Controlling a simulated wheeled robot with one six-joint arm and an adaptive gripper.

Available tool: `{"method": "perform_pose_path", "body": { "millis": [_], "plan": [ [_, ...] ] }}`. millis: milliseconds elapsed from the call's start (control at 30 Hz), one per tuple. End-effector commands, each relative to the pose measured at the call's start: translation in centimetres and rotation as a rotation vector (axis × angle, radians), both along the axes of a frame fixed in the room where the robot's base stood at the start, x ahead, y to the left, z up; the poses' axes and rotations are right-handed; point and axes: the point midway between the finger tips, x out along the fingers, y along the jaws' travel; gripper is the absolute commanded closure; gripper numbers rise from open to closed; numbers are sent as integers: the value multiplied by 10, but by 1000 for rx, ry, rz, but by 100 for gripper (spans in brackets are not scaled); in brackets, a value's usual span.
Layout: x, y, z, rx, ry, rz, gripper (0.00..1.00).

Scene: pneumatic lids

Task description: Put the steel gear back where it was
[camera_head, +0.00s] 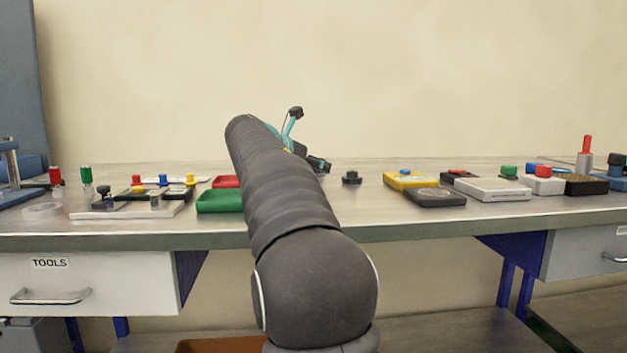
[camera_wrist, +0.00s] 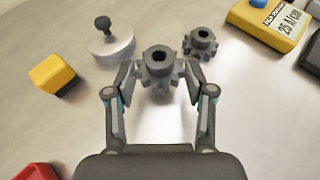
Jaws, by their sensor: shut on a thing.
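A dark grey steel gear (camera_wrist: 158,66) with a hub and a centre hole is between the fingertips of my gripper (camera_wrist: 160,82) in the wrist view. The jaws are shut on it from both sides. It looks larger than a second, similar grey gear (camera_wrist: 201,43), which lies apart behind it to the right. That second gear also shows in the head view (camera_head: 351,178) on the bench. I cannot tell whether the held gear is clear of the bench. In the head view my arm hides the held gear and most of my gripper.
A pale round disc with a dark knob (camera_wrist: 112,45) stands left of the held gear. A yellow block (camera_wrist: 52,76) is further left. A yellow box with a blue button (camera_wrist: 268,22) is at upper right. Green (camera_head: 219,201) and red (camera_head: 226,182) trays sit left of my arm.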

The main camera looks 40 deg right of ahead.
Motion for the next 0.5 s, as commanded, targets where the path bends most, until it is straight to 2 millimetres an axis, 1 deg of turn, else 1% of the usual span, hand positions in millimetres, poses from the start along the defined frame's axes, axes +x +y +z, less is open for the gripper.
{"method": "perform_pose_path", "body": {
  "millis": [33, 100, 167, 500],
  "plan": [
    [-1, 0, -11, 0, 1, 0, 99],
    [0, 0, -21, 0, 1, 1, 99],
    [-1, 0, -25, -2, 0, 1, 99],
    [0, 0, -27, -2, -1, 1, 99]
  ]
}}
